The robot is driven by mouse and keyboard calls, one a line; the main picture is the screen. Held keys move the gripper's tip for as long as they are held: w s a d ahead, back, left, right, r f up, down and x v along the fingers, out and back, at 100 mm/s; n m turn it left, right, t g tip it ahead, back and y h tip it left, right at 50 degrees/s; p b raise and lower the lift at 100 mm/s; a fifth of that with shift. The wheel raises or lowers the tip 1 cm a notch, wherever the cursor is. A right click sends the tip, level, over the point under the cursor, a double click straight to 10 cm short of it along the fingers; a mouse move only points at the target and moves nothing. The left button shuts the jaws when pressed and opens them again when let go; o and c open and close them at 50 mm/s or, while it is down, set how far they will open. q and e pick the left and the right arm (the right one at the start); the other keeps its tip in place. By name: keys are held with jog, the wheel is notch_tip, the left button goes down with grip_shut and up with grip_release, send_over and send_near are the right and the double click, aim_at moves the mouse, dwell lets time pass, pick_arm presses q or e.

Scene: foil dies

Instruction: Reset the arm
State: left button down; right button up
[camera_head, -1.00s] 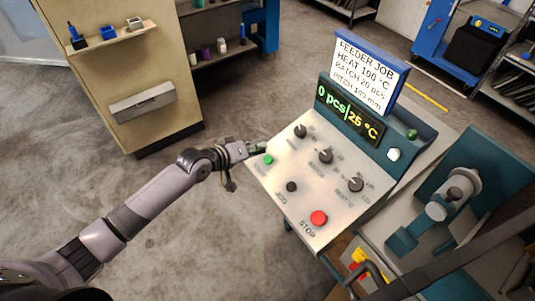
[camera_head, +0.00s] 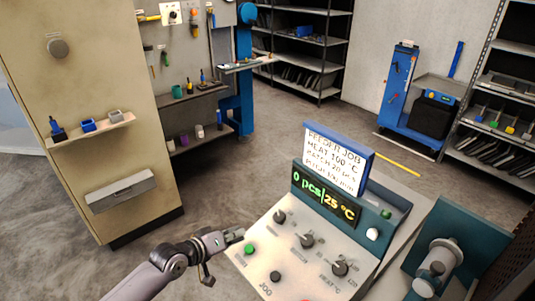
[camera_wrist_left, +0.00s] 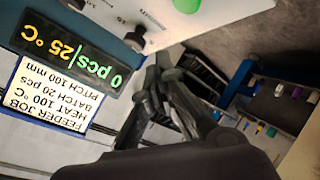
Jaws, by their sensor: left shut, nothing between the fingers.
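My left arm comes in from the lower left in the head view. Its gripper (camera_head: 238,234) is shut and empty, at the left edge of the sloped control panel (camera_head: 262,262), close to the green button (camera_head: 249,249). I cannot tell whether it touches the panel. In the left wrist view the dark closed fingers (camera_wrist_left: 160,68) point toward the panel's edge, with the green button (camera_wrist_left: 187,5) at the top. The display (camera_head: 323,194) reads 0 pcs and 25 °C. My right gripper is not in view.
A job sign (camera_head: 337,160) stands above the display. A beige cabinet (camera_head: 95,105) with a small shelf (camera_head: 95,132) stands at the left. A teal machine (camera_head: 440,250) is at the right. Shelving (camera_head: 305,50) and a blue cart (camera_head: 400,90) stand behind. Grey floor is open between.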

pick_arm(q)
jog(key=s+d+f+m+g+y, duration=0.1)
jog(key=s+d+f+m+g, duration=0.1)
jog(key=s, duration=0.6)
jog(key=s+d+f+m+g+y, duration=0.1)
jog(key=s+f+m, duration=0.1)
jog(key=s, duration=0.6)
jog(key=s+a+g+y, duration=0.25)
jog(key=s+a, duration=0.25)
jog(key=s, duration=0.3)
jog(key=s+a+g+y, duration=0.25)
jog(key=s+a, duration=0.25)
jog(key=s, duration=0.4)
notch_tip(320, 180, down, 30)
jog(key=s+b, duration=0.2)
jog(key=b, duration=0.2)
jog(key=s+a+f+m+g+b, duration=0.1)
jog(key=s+a+f+b, duration=0.1)
jog(key=s+f, duration=1.4)
jog(key=shift+a+f+y, duration=0.3)
jog(key=shift+a+f, duration=0.25)
jog(key=shift+f, duration=0.25)
